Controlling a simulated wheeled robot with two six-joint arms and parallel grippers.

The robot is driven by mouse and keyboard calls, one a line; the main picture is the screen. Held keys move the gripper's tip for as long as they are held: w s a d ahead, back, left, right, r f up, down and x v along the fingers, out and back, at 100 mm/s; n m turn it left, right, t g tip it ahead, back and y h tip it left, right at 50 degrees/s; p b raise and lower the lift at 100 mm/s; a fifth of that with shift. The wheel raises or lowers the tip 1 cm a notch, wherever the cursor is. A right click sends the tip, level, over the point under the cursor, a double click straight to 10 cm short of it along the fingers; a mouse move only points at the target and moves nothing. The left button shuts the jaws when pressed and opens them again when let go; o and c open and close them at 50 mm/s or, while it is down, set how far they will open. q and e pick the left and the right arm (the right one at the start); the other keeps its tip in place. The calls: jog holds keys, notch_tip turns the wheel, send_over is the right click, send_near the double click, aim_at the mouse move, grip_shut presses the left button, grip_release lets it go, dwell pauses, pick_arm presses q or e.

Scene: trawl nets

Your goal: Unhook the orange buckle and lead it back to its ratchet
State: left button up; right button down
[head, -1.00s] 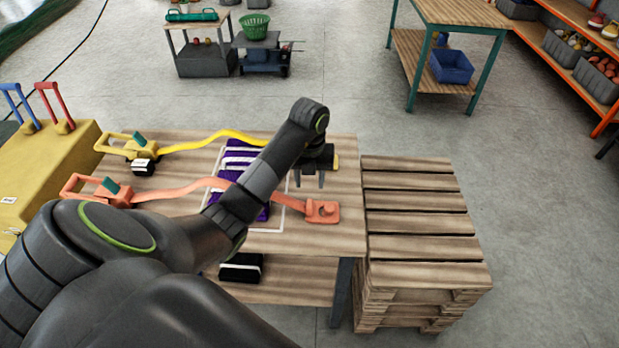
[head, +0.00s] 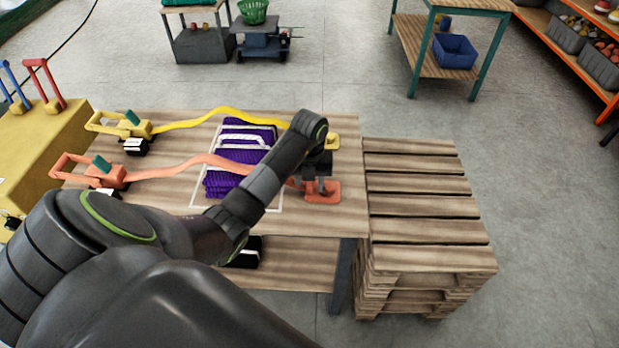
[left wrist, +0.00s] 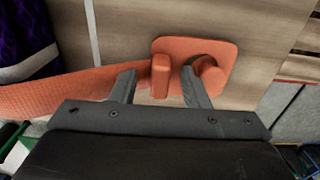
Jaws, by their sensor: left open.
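The orange buckle (head: 325,197) lies flat at the right edge of the wooden table. In the left wrist view it is an orange plate (left wrist: 225,52) with an upright tab (left wrist: 160,75) and a round knob-like part (left wrist: 211,73). Its orange strap (head: 165,169) runs left over the purple net bundle to the orange ratchet (head: 104,176) at the table's left. My left gripper (head: 321,186) is over the buckle, pointing down and open. In the left wrist view its fingers (left wrist: 160,84) stand either side of the tab. Whether they touch it cannot be told. My right gripper is not in view.
The purple net bundle (head: 227,182) lies inside a white outline on the table. A yellow strap (head: 215,113) runs behind, from a yellow ratchet (head: 135,123) to a yellow buckle (head: 333,142). A pallet stack (head: 420,190) stands right of the table.

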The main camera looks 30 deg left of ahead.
pick_arm(q)
grip_shut()
jog(key=shift+w+d, duration=0.25)
jog(key=shift+d, duration=0.15)
dwell(0.4)
jog(key=shift+r, duration=0.25)
jog(key=shift+r+p, duration=0.4)
jog(key=shift+p, duration=0.05)
dwell(0.3)
jog(key=shift+r+p, duration=2.1)
jog(key=shift+r, duration=0.45)
